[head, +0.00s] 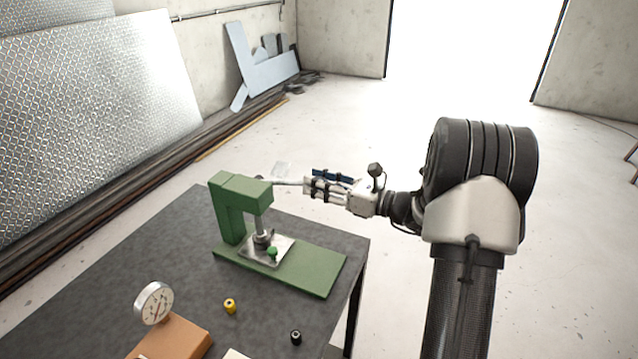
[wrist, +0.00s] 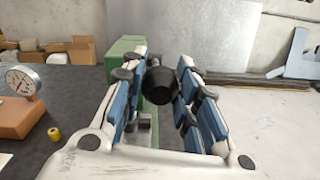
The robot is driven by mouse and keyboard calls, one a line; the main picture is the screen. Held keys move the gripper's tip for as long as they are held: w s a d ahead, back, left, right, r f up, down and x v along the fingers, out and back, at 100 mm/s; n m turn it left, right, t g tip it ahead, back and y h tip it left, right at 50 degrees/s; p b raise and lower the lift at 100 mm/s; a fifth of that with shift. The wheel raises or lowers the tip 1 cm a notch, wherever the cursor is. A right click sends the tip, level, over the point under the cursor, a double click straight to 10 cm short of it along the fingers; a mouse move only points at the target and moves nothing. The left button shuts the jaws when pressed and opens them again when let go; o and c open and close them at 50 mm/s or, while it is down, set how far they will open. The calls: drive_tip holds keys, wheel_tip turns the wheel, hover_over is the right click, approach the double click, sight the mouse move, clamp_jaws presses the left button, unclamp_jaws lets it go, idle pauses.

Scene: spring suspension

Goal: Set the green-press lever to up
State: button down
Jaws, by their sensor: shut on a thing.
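The green press (head: 230,215) stands on its green base on the dark table. Its lever (head: 287,182) is a pale rod that runs from the head of the press to the right, about level, toward my gripper (head: 310,184). In the wrist view the lever's black round knob (wrist: 160,84) sits between the blue-padded fingers of my gripper (wrist: 162,76). My gripper is shut on the lever at this end, and its fingers hide part of the rod. In the wrist view the green press body (wrist: 125,46) shows partly behind the left finger.
On the table (head: 190,260) are a dial gauge (head: 153,303) on a brown block (head: 175,340), a yellow bushing (head: 230,306) and a black bushing (head: 296,337). A metal plate with a green part (head: 272,251) lies under the ram. Floor to the right is clear.

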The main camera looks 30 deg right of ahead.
drive_tip(key=shift+r, duration=0.15)
drive_tip(key=shift+w+r+p, duration=0.1)
drive_tip(key=shift+r+p, duration=0.35)
drive_tip(key=shift+p, duration=0.4)
drive_tip(key=r+g+p, duration=0.1)
drive_tip(key=r+p, duration=0.1)
drive_tip(key=p, duration=0.1)
drive_tip(key=w+a+r+g+h+p, duration=0.1)
drive_tip(key=r+p, duration=0.1)
drive_tip(key=p, duration=0.2)
drive_tip(key=w+r+g+h+p, duration=0.1)
drive_tip(key=r+p, duration=0.1)
drive_tip(key=p, duration=0.1)
drive_tip(key=shift+a+p, duration=0.4)
drive_tip(key=w+a+r+g+h+p, duration=0.1)
drive_tip(key=w+a+r+p, duration=0.2)
drive_tip(key=w+a+p, duration=0.3)
drive_tip(key=w+a+r+g+h+p, duration=0.1)
drive_tip(key=w+a+r+g+p, duration=0.1)
drive_tip(key=w+a+p, duration=0.3)
drive_tip(key=shift+w+a+r+h+p, duration=0.4)
drive_tip(key=shift+w+r+p, duration=0.3)
drive_tip(key=shift+w+p, duration=1.25)
drive_tip(key=shift+w, duration=0.1)
